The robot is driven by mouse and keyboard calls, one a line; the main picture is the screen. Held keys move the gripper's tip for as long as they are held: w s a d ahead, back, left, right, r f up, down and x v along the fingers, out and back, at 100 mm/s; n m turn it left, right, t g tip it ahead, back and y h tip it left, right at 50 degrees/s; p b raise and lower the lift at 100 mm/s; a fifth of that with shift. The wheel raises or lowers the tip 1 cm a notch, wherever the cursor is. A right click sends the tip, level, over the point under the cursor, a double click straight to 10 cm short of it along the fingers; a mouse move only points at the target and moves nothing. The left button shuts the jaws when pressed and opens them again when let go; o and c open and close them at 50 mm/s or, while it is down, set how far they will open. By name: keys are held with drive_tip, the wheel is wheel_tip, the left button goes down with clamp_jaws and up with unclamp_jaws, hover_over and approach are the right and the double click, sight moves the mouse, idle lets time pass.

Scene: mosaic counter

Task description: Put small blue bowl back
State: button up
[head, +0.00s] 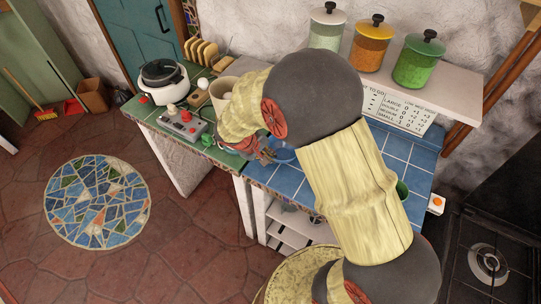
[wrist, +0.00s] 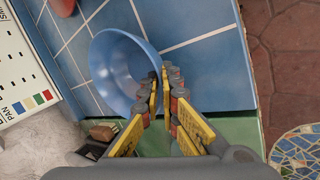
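The small blue bowl (wrist: 120,66) shows in the wrist view with its hollow side facing the camera, beside blue tiles. In the head view the bowl (head: 284,156) is partly hidden by my arm, over the left part of the blue-tiled counter. My gripper (wrist: 169,82) has its fingertips drawn together at the bowl's right rim, one finger over the inner side and one outside. It looks shut on the rim. In the head view my gripper (head: 266,153) is beside the bowl. I cannot tell whether the bowl touches the tiles.
Left of the blue tiles (head: 402,150) is a green counter with a white cooker (head: 163,82), a grey control box (head: 184,127), a toast rack (head: 203,52) and a beige pot (head: 222,94). Lidded jars (head: 370,43) stand on the shelf behind. A green cup (head: 402,189) is to the right.

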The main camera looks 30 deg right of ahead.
drive_tip(key=o, duration=0.5)
drive_tip(key=shift+c, duration=0.2)
drive_tip(key=shift+r, duration=0.15)
drive_tip(key=shift+a+r+p, duration=0.1)
drive_tip(key=shift+r+p, duration=0.2)
drive_tip(key=p+v, duration=0.2)
drive_tip(key=v, duration=0.9)
drive_tip(key=s+a+r+m+t+y, duration=0.1)
drive_tip(key=s+r+t+y, duration=0.3)
drive_tip(key=s+r, duration=1.4)
drive_tip(key=shift+s+a+r+m+y, duration=0.4)
drive_tip(key=shift+s+m+y, duration=0.2)
drive_tip(key=shift+s+y, duration=0.4)
